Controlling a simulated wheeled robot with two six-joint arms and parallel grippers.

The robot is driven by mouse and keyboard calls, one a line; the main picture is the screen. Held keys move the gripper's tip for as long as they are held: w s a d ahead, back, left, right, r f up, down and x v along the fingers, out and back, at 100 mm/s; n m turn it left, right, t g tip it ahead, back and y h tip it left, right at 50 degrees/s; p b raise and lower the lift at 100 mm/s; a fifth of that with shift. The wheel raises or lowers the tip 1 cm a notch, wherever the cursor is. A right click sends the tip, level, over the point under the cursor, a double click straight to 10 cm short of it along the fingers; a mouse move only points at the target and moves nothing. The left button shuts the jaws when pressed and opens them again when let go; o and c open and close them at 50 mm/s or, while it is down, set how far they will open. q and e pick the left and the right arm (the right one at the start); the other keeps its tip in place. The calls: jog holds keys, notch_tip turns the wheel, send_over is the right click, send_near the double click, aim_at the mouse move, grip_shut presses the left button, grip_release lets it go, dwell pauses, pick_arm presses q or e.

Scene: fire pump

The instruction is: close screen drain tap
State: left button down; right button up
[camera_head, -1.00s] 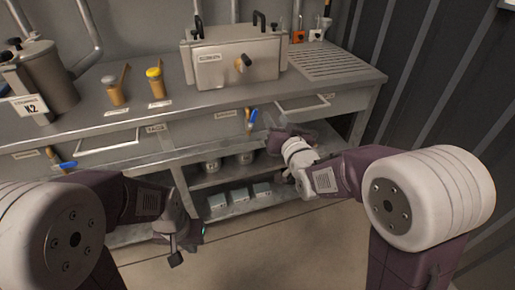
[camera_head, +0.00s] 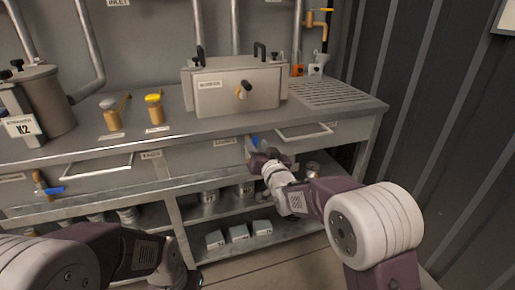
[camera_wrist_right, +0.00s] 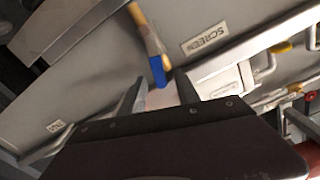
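The screen drain tap has a blue lever (camera_wrist_right: 157,70) on a brass body, next to a "SCREEN" label in the right wrist view. In the head view the blue lever (camera_head: 255,142) shows on the cabinet front, partly covered by my right gripper (camera_head: 260,154). In the right wrist view my right gripper (camera_wrist_right: 159,93) has its fingers apart, with the lever's blue end just ahead of and between the fingertips. Contact cannot be told. My left gripper (camera_head: 184,281) is low at the bottom edge of the head view, partly cut off.
A grey box (camera_head: 237,88) stands on the counter, with two brass taps to its left and a K2 vessel (camera_head: 40,105) at far left. Another blue-handled tap (camera_head: 48,190) is at the left cabinet front. A drawer handle (camera_head: 303,133) is right of my right gripper.

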jog(key=shift+w, duration=0.1)
grip_shut()
dwell(1.4)
